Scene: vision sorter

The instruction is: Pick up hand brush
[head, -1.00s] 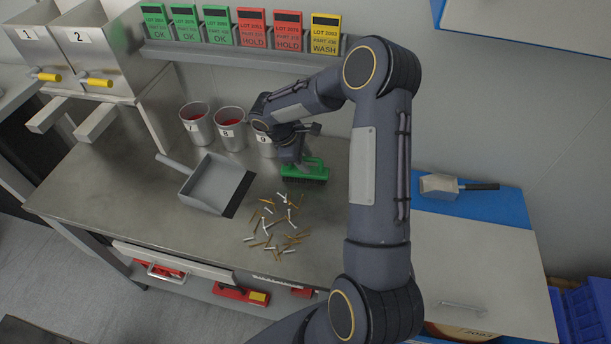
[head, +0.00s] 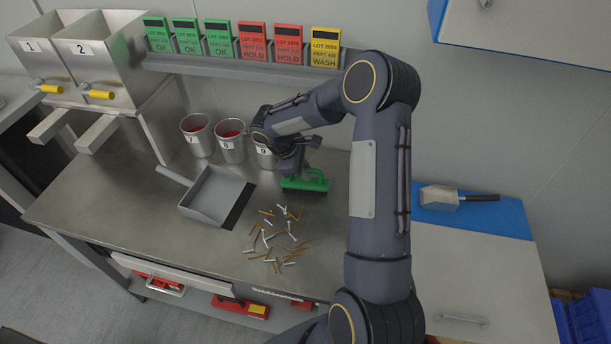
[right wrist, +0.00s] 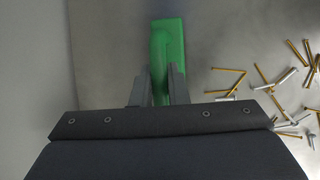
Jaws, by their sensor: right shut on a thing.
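The green hand brush (head: 305,182) with dark bristles is at the back middle of the steel bench, right of the dustpan. My right gripper (head: 291,165) reaches down onto it and is shut on its handle. In the right wrist view the green brush (right wrist: 168,55) lies between the two fingers of the gripper (right wrist: 158,88). I cannot tell whether the bristles touch the bench. My left gripper is not in view.
Loose screws and pins (head: 273,235) are scattered in front of the brush. A grey dustpan (head: 212,195) lies to the left. Numbered metal cups (head: 231,141) stand behind. A scoop (head: 455,197) lies on a blue mat at right. The bench's left front is clear.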

